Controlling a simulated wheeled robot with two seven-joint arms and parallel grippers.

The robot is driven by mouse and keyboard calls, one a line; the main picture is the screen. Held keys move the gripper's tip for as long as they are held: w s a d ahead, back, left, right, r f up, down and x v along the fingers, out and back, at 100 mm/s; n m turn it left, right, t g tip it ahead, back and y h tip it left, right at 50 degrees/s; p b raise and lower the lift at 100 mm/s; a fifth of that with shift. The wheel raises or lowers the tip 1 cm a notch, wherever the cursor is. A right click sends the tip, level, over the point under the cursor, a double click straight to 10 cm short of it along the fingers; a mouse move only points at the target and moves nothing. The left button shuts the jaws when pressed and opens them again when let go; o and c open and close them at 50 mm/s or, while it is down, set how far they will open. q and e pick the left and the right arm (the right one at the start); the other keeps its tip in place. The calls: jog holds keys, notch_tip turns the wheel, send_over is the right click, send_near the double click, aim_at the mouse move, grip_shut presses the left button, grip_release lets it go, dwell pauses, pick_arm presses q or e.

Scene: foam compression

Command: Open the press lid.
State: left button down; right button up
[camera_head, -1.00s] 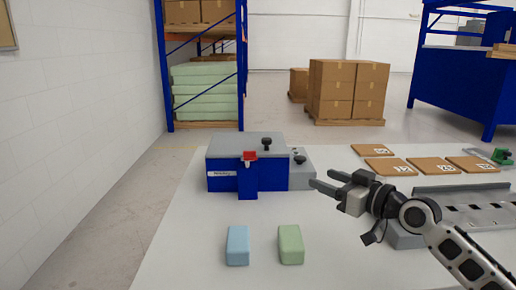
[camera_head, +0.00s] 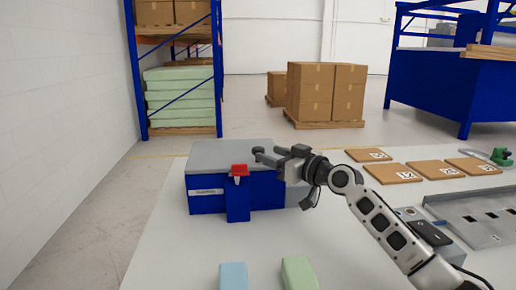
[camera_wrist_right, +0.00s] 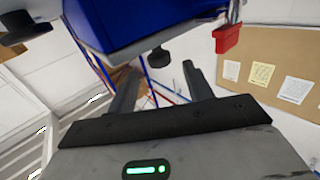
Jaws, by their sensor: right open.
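The press (camera_head: 215,198) is a blue box on the table with a grey lid (camera_head: 222,154) lying flat and shut on top. A red latch (camera_head: 239,170) sits at its front; in the wrist view the latch (camera_wrist_right: 228,38) is upper right. My right gripper (camera_head: 272,157) is open at the right end of the lid. In the wrist view a black knob (camera_wrist_right: 158,57) shows between and just beyond its fingers (camera_wrist_right: 161,88). I cannot tell whether they touch it. The gripper hides part of the lid's right side. My left gripper is out of view.
A blue block (camera_head: 233,276) and a green block (camera_head: 298,272) lie in front of the press. Brown boards (camera_head: 393,173) and a grey metal tray (camera_head: 480,215) are to the right. The table (camera_head: 175,250) is clear left of the blocks.

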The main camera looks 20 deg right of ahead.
aim_at(263, 151)
jog(key=x, duration=0.4)
jog(key=shift+w, duration=0.25)
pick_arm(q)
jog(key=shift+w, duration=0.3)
pick_arm(e)
jog(key=shift+w+a, duration=0.3)
jog(key=shift+w, duration=0.25)
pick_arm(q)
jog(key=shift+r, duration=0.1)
